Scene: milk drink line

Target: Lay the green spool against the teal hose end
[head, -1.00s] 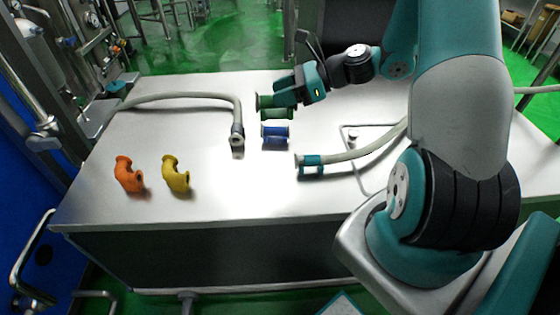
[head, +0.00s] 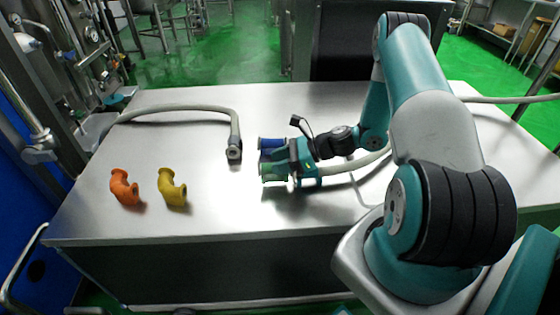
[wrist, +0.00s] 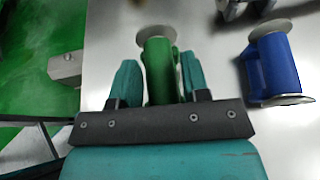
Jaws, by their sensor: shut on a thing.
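The green spool (head: 268,172) is held between the fingers of my gripper (head: 284,168), low over the table or on it; I cannot tell if it touches. In the wrist view the green spool (wrist: 158,62) stands out between the two teal fingers, with its flanged end beyond them. The teal hose end (head: 313,181) is just right of the spool in the head view, largely hidden by my gripper. I cannot tell whether spool and hose end touch. The hose end does not show in the wrist view.
A blue spool (head: 271,143) lies just behind the green one. A grey hose end (head: 234,154) lies to the left. A yellow elbow (head: 172,189) and an orange elbow (head: 124,189) lie farther left. The table (head: 215,205) is clear in front.

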